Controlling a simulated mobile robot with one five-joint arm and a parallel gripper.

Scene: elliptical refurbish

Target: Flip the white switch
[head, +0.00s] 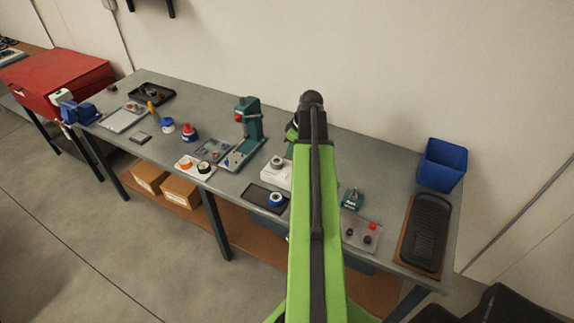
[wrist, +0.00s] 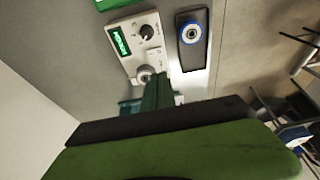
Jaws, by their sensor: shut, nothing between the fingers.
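A white control box (wrist: 130,62) shows in the wrist view with a lit green display (wrist: 120,41), a black knob (wrist: 146,33) and a round pale grey part (wrist: 145,73). Small pale details sit near its right edge; I cannot tell which of them is the white switch. In the head view the white box (head: 271,178) stands on the bench, partly hidden by my arm. My gripper (wrist: 158,82) looks shut and empty, close to the lower end of the box in the wrist picture. Contact cannot be told. The head view hides my gripper behind my arm.
A dark tray (head: 256,195) with a blue-and-white ring (head: 276,199) lies beside the box. A green press (head: 248,128) stands to the left. A grey panel with red and black buttons (head: 360,236), a black ribbed plate (head: 427,232) and a blue bin (head: 441,164) are right.

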